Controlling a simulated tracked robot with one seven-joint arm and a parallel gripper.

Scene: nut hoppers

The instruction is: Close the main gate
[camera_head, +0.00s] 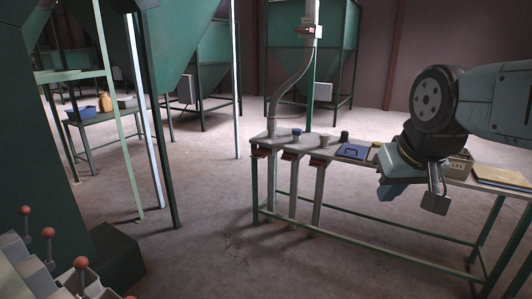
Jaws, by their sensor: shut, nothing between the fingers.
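I cannot tell for sure which part is the main gate. Several levers with red ball knobs (81,264) stand on a stepped grey housing (15,250) at the lower left. Three small red parts, at the left (260,154), middle (290,156) and right (318,162), sit along the front edge of the long bench (340,160), at the tops of grey vertical spouts. My gripper (435,203) hangs at the right, in front of the bench, shut and empty. It is well to the right of the red parts and far from the levers.
Green hoppers (200,55) on legs fill the left and back. A grey pipe (295,90) comes down to the bench. Cups (297,135), a blue item (353,151) and a tan folder (503,177) lie on the bench. The floor (200,240) between levers and bench is clear.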

